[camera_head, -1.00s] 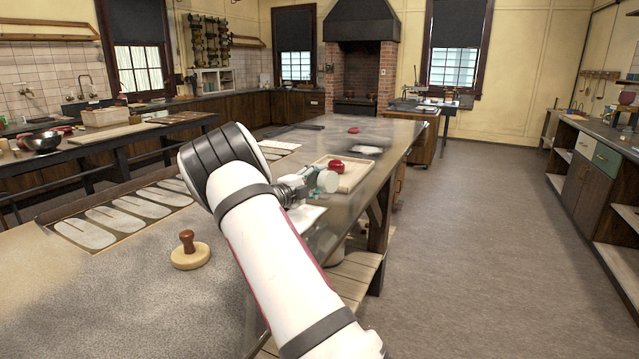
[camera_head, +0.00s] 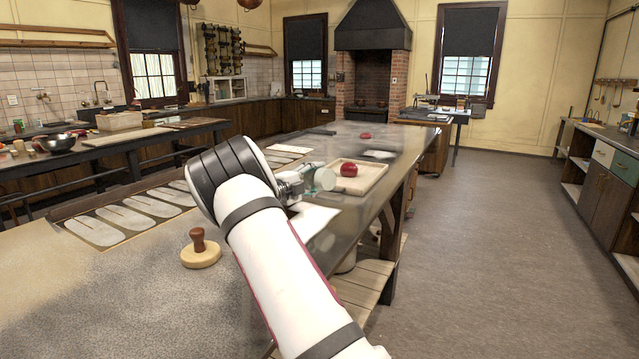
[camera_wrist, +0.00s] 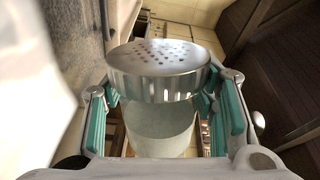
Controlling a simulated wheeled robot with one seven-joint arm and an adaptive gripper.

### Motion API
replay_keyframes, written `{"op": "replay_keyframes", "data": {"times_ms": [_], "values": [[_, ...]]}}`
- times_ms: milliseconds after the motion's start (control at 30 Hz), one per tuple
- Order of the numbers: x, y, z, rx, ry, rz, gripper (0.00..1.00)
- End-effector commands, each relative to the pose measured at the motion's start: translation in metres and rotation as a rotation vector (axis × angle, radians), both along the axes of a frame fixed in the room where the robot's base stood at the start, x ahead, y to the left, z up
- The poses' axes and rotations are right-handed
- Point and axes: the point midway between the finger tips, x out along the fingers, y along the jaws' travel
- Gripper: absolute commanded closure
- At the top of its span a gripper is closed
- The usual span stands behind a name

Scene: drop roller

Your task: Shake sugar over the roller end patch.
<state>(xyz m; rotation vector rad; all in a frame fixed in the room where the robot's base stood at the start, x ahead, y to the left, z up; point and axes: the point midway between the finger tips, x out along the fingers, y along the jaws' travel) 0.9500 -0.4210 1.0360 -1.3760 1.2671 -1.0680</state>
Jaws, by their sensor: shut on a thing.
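My gripper (camera_wrist: 160,125) is shut on a sugar shaker (camera_wrist: 160,85), with a green-padded finger on each side of its body. The shaker has a perforated metal lid and a pale, clear-looking body with whitish contents. In the head view my gripper (camera_head: 310,184) holds the shaker (camera_head: 326,179) above the long worktable, left of a wooden tray, partly hidden by my arm. Its exact tilt is hard to tell. A white sheet or patch (camera_head: 318,218) lies on the table below the gripper. A second pale patch (camera_head: 380,154) lies beyond the tray. I cannot tell which is the roller end patch.
The wooden tray (camera_head: 376,180) holds a red round thing (camera_head: 349,169). A wooden hand stamp (camera_head: 200,252) stands on the near table (camera_head: 120,300). Flat pale templates (camera_head: 130,215) lie along the left edge. Another red thing (camera_head: 366,135) lies farther back. Open floor is at right.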

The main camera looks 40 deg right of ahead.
Motion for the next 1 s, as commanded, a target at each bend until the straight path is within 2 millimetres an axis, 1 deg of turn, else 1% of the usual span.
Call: {"op": "replay_keyframes", "data": {"times_ms": [200,533,1000], "values": [[0.012,0.004,0.000,-0.002,-0.001,0.001,0.82],[0.027,0.010,0.000,-0.001,-0.001,0.001,0.82],[0.027,0.013,0.001,-0.001,0.001,0.001,0.82]]}}
